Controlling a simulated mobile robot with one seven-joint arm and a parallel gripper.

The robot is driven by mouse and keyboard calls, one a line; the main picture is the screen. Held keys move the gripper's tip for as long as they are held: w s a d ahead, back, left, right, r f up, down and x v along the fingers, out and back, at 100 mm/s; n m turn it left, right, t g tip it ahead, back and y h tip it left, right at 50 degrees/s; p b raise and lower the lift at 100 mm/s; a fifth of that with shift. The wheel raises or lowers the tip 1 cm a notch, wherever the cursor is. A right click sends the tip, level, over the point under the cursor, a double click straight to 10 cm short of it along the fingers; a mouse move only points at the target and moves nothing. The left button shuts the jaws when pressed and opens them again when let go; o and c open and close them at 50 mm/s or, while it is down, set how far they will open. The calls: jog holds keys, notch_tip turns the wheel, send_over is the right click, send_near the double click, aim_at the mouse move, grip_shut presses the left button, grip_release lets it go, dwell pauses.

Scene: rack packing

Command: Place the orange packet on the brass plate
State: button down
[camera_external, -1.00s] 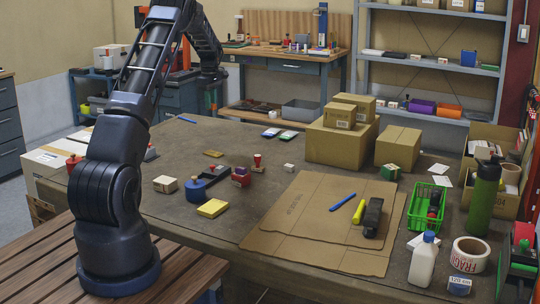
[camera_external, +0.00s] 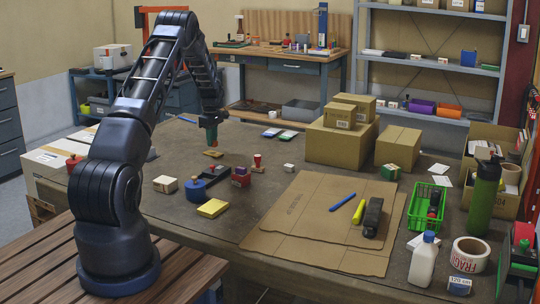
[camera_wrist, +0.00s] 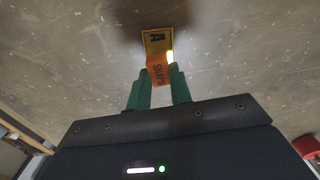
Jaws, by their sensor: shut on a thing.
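My gripper (camera_wrist: 160,88) has green fingers that are shut on the orange packet (camera_wrist: 158,74), which carries dark lettering. The brass plate (camera_wrist: 155,38), with a dark letter A, lies on the table just beyond the packet in the wrist view. The packet's far end overlaps the plate's near part in that view; I cannot tell whether they touch. In the external view my gripper (camera_external: 211,134) points down close above the brass plate (camera_external: 213,154). The packet is mostly too small to make out there.
Near the plate are a dark tray (camera_external: 215,174), a red-handled stamp (camera_external: 257,162), a blue round pot (camera_external: 195,189), a yellow block (camera_external: 212,208) and a pale box (camera_external: 165,184). Cardboard sheets (camera_external: 290,245) lie to the right. Table left of the plate is fairly clear.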

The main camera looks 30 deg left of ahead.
jog(key=shift+f, duration=1.35)
jog(key=shift+f, duration=0.15)
jog(key=c, duration=1.3)
grip_release()
jog(key=shift+o, duration=0.2)
notch_tip(320, 180, up, 12)
jog(key=shift+r, duration=0.25)
